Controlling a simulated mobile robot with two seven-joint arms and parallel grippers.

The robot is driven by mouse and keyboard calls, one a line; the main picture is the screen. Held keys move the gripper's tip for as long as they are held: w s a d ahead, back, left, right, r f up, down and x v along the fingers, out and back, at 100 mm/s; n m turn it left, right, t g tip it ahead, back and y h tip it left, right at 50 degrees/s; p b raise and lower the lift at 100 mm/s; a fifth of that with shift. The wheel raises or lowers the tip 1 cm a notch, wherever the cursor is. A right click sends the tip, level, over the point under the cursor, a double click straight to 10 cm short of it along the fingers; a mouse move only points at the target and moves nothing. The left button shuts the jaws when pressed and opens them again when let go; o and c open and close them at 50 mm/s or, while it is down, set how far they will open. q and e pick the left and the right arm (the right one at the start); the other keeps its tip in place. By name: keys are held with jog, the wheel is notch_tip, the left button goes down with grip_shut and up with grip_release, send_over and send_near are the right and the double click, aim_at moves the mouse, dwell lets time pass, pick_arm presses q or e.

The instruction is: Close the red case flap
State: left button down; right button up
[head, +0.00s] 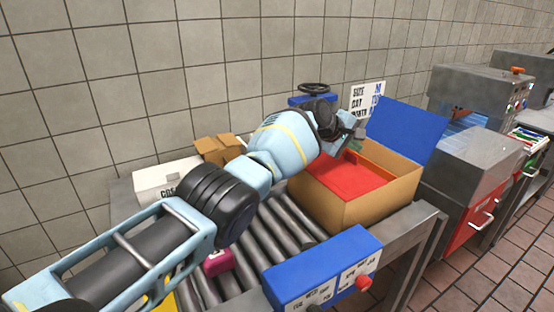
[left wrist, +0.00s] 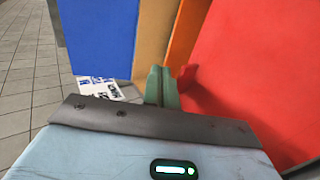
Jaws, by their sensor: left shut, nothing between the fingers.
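A cardboard case (head: 375,206) stands at the far end of the roller conveyor. A red panel (head: 350,176) lies inside its rim, and a blue flap (head: 405,130) stands raised at its back right. My left gripper (head: 352,140) is above the case's back edge, shut and empty. In the left wrist view its greenish fingers (left wrist: 162,86) are together, just left of the red panel (left wrist: 245,75). The blue flap (left wrist: 102,38) and a tan cardboard strip (left wrist: 151,40) are beyond them. I cannot tell whether the fingers touch the red panel. My right gripper is not in view.
The roller conveyor (head: 262,238) runs under my left arm. A blue control box (head: 322,268) with a red button stands at its front edge. A white box (head: 165,178) and a small open carton (head: 219,149) are behind. Grey machines (head: 480,160) stand at right.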

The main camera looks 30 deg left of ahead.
pick_arm(q)
jog(key=shift+r, duration=0.1)
dwell(0.4)
jog(key=shift+r, duration=0.7)
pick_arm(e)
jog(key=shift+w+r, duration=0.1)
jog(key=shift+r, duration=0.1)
